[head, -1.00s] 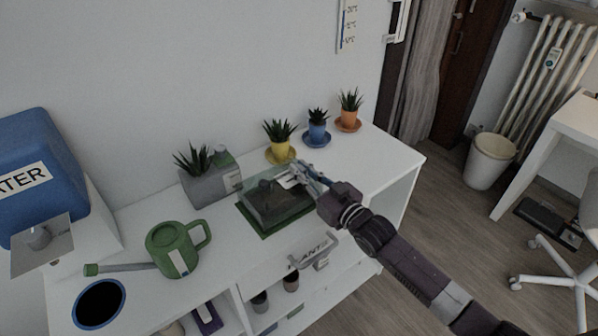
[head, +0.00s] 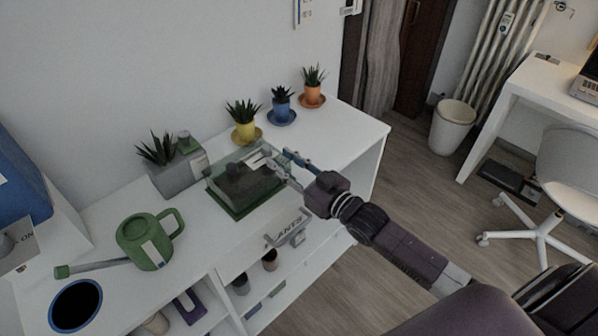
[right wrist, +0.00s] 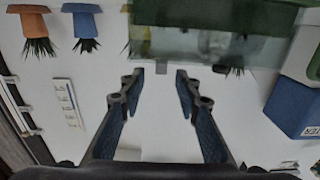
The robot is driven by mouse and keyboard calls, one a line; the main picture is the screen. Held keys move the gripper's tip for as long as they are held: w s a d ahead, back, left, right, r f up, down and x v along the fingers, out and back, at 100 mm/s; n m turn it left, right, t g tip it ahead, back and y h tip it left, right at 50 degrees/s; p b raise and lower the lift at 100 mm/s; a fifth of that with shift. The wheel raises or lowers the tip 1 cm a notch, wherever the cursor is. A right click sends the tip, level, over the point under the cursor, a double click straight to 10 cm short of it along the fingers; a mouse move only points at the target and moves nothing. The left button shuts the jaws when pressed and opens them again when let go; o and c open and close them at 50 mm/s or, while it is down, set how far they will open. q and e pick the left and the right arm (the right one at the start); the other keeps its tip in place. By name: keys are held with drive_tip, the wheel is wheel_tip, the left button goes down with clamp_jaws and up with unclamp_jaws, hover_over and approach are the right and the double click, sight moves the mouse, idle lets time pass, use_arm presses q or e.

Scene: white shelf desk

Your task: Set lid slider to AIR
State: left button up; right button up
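A clear, green-tinted lid (head: 232,166) covers a dark green tray (head: 238,213) on the white desk top. A small pale piece (head: 258,159), which may be the slider, shows at the lid's upper right; its setting and any AIR mark are too small to read. My right gripper (head: 277,163) is at the lid's right end, close to this piece; I cannot tell if they touch. In the right wrist view my right gripper (right wrist: 159,83) has its fingers apart with nothing between them, and the lid (right wrist: 200,42) is just beyond the tips. My left gripper is out of view.
Yellow (head: 245,131), blue (head: 281,110) and orange (head: 313,95) plant pots stand behind the lid. A grey planter (head: 178,176) and green watering can (head: 146,240) are to its left. The desk top right of the lid is clear.

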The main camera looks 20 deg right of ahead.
drive_tip(key=v, duration=0.6)
drive_tip(key=shift+f, duration=0.1)
idle(0.4)
